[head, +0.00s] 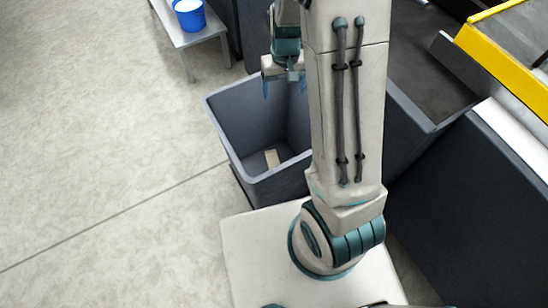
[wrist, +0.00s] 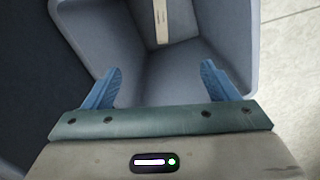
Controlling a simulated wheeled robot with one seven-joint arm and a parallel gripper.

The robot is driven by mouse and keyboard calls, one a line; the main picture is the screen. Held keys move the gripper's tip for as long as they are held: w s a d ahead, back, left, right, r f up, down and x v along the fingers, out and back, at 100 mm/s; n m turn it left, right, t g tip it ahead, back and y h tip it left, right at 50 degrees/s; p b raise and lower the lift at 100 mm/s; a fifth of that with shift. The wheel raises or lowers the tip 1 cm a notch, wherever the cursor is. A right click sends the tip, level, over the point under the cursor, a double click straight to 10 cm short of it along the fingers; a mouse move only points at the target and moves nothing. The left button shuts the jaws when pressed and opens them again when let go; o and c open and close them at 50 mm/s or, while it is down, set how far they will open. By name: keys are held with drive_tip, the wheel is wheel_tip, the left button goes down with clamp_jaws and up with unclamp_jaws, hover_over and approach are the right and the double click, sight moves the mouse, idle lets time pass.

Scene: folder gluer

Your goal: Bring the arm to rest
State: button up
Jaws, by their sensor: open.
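My gripper (head: 284,88) is above the grey bin and points down at it. In the wrist view its two blue fingers (wrist: 160,88) are wide apart, with nothing between them. My arm stands raised from my base in the head view and hides the right part of the bin.
The open grey bin (head: 228,133) holds a small beige piece (head: 272,158) on its floor; it also shows in the wrist view (wrist: 162,22). A light table (head: 186,40) with a blue bucket (head: 189,16) stands at the back. Dark machine panels (head: 470,200) and a yellow rail (head: 510,52) are at right. Floor at left is clear.

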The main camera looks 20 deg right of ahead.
idle(0.4)
drive_tip(key=s+a+r+t+p, duration=0.1)
drive_tip(key=s+r+p, duration=0.3)
drive_tip(key=s+r, duration=0.4)
drive_tip(key=s+r+t+p, duration=0.1)
drive_tip(key=s+r+p, duration=0.4)
drive_tip(key=r, duration=1.1)
drive_tip(key=s, duration=0.3)
drive_tip(key=shift+s+a+t, duration=0.35)
drive_tip(key=shift+t, duration=0.05)
